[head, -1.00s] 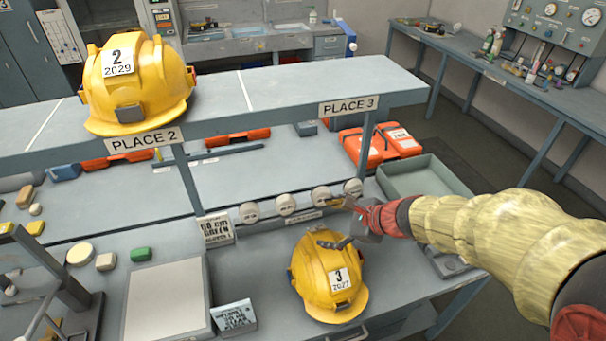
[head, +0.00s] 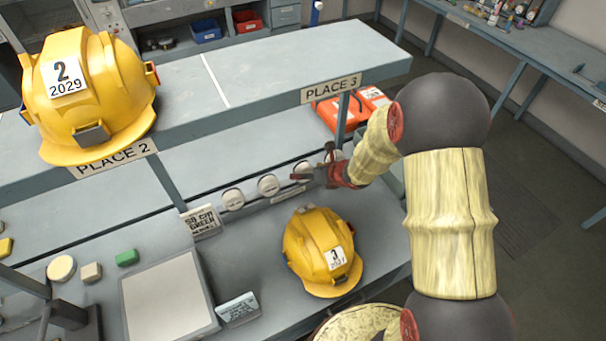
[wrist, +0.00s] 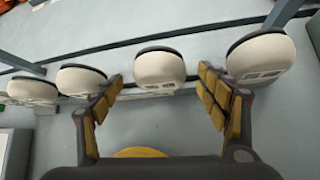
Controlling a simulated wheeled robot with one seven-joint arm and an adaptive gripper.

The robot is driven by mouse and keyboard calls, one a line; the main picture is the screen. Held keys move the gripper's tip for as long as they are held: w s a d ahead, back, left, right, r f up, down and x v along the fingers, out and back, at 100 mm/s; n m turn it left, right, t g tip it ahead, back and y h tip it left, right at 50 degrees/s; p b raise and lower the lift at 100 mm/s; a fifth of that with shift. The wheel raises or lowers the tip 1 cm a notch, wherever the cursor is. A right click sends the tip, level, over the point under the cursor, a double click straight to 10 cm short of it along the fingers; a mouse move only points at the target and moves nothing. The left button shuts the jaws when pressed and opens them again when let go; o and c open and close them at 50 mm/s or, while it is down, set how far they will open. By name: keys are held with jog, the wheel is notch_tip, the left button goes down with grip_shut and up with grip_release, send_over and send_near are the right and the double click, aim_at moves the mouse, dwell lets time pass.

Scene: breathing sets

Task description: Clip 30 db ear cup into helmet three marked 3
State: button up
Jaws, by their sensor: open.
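The yellow helmet three (head: 312,252), marked 3, sits on the lower bench, its numbered label facing front. Several cream ear cups stand in a row behind it: one at the left (head: 232,199), a middle one (head: 267,185) and another (head: 303,170) beside my gripper (head: 312,176). In the wrist view my gripper (wrist: 160,82) is open and empty, its padded fingers either side of one ear cup (wrist: 159,66), which lies just ahead. Another ear cup (wrist: 260,57) is right of the fingers. The cup markings are too small to read, so I cannot tell which is 30 dB.
A yellow helmet marked 2 (head: 90,95) sits on the raised shelf (head: 270,75), above the PLACE 2 sign. The PLACE 3 sign (head: 331,89) is by a shelf post. A small card (head: 237,309) and a grey panel (head: 168,302) lie left of helmet three.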

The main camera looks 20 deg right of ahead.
jog(key=x, duration=0.3)
jog(key=shift+w+f, duration=0.1)
jog(key=shift+w, duration=0.05)
jog(key=shift+c, duration=1.1)
jog(key=c, duration=1.1)
